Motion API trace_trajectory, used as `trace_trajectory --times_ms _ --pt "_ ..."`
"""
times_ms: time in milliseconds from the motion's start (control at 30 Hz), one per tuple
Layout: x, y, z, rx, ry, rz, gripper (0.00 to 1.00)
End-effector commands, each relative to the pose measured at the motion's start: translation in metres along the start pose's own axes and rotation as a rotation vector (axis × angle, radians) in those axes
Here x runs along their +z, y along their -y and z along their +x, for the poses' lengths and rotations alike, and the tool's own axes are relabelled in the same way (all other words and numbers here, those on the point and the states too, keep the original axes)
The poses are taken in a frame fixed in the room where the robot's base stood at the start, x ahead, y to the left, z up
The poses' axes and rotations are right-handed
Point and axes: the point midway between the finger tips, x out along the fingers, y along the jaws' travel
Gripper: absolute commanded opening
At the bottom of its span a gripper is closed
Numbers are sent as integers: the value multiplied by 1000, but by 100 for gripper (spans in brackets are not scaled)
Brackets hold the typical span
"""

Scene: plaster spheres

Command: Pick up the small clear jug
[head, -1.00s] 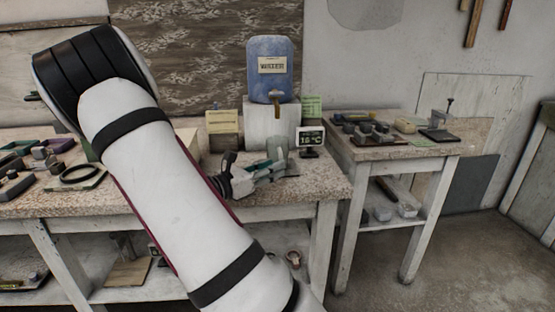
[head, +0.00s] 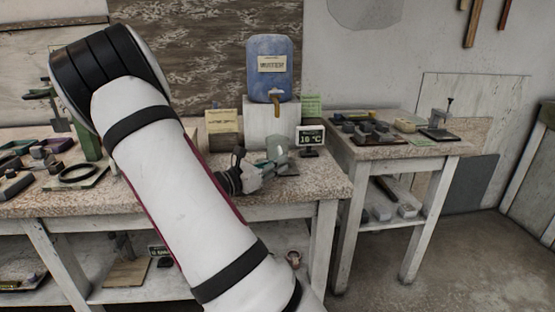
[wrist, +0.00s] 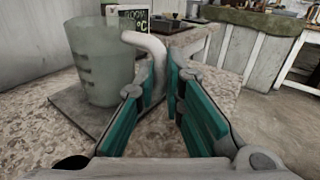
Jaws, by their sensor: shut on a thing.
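The small clear jug (wrist: 98,62) is at the left in the wrist view, greyish and see-through, with dark marks on its side. Its pale curved handle (wrist: 147,42) runs down between the teal pads of my gripper (wrist: 166,75), which is shut on it. In the head view the jug (head: 277,149) is on the bench below the blue container, with my gripper (head: 266,171) at its lower left. A dark square plate (wrist: 75,110) lies under the jug. I cannot tell whether the jug's base touches the plate.
A blue container with a tap (head: 272,62) stands on a white block (head: 268,122) behind the jug. A small temperature display (head: 310,137) stands close to the jug's right. A side table (head: 400,152) holding several items is farther right. The bench front (head: 318,186) is clear.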

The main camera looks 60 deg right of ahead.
Motion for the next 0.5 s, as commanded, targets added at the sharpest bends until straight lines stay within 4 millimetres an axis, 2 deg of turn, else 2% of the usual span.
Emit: trace_trajectory --times_ms 233,433,500 --pt "12 0 0 0 1 3 0" --pt "40 2 0 0 1 5 0" --pt "39 10 -13 4 0 0 0"
